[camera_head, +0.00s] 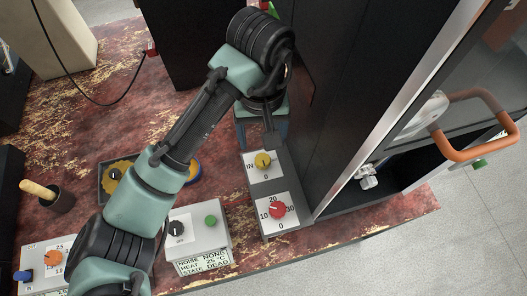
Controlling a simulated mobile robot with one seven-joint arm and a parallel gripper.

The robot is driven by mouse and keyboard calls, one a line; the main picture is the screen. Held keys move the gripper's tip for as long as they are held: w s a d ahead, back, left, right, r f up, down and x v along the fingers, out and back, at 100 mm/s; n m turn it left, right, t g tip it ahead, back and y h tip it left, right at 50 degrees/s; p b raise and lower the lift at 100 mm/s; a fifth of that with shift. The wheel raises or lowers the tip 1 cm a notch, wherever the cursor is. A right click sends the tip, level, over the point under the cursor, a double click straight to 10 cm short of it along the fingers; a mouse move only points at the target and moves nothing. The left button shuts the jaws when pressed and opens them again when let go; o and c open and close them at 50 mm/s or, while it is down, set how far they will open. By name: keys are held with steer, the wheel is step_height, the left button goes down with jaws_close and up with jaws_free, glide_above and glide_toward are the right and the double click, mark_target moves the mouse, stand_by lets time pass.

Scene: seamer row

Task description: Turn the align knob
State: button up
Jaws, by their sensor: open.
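No label reading "align" is legible, so I cannot tell which knob it names. A yellow knob (263,161) sits on a white plate marked "IN" and "0". A red knob (277,209) sits just below it on a dial marked 0, 10, 20, 30. Both are on a narrow grey panel (256,190) beside the tall dark cabinet. My gripper (269,132) is above the panel's far end, near the yellow knob and apparently apart from it. Its fingers are small and partly hidden by my wrist, and it holds nothing visible.
A white box with a black knob (177,229) and green button (211,221) stands left of the panel. An orange knob (53,258) is at lower left. The cabinet's open door with orange handle (462,156) is right.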

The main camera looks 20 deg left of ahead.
mark_target(263, 159)
step_height(263, 159, down, 6)
steer(key=shift+r+b, duration=0.1)
steer(key=shift+b, duration=0.85)
steer(key=shift+w+f, duration=0.1)
steer(key=shift+f, duration=1.2)
jaws_close()
